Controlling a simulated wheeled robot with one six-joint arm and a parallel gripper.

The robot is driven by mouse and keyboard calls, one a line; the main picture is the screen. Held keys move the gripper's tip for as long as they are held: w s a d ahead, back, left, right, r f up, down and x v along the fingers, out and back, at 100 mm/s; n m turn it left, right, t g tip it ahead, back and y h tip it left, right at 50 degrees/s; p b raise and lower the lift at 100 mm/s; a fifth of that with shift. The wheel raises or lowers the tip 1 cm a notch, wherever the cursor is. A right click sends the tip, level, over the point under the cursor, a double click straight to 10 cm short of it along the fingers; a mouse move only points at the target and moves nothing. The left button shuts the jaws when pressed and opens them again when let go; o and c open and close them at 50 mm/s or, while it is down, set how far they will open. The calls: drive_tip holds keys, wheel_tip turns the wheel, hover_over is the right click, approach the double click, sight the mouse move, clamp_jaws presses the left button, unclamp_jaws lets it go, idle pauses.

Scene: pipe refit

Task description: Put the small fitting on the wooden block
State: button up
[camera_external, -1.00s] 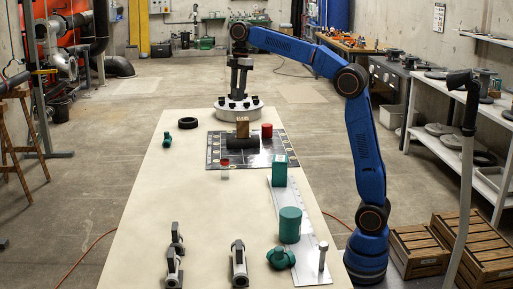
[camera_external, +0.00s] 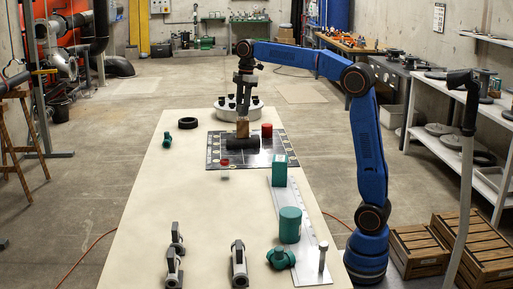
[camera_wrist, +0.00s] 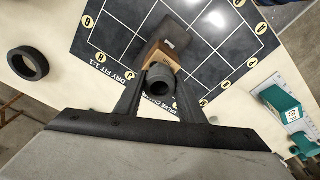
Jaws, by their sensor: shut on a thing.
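The wooden block (camera_external: 242,130) stands on the dark marked mat, by a black pipe piece (camera_external: 245,142). My gripper (camera_external: 243,110) points down just above the block. In the wrist view my gripper (camera_wrist: 158,100) is shut on a small dark grey ring-shaped fitting (camera_wrist: 160,78), its open bore facing the camera. The wooden block (camera_wrist: 163,54) shows right behind the fitting, partly hidden by it. I cannot tell whether the fitting touches the block. In the external view the fitting is too small to make out.
A black ring (camera_external: 188,123) and a green fitting (camera_external: 167,141) lie left. Green parts (camera_external: 290,225) stand at right. The table's middle is clear.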

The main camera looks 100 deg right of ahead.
drive_tip(key=shift+f, duration=0.55)
drive_tip(key=shift+f, duration=0.1)
drive_tip(key=o, duration=1)
drive_tip(key=shift+o, duration=0.2)
wheel_tip(320, 180, up, 12)
drive_tip(key=s, duration=0.1)
drive_tip(key=shift+d, duration=0.35)
drive_tip(key=shift+s, duration=0.1)
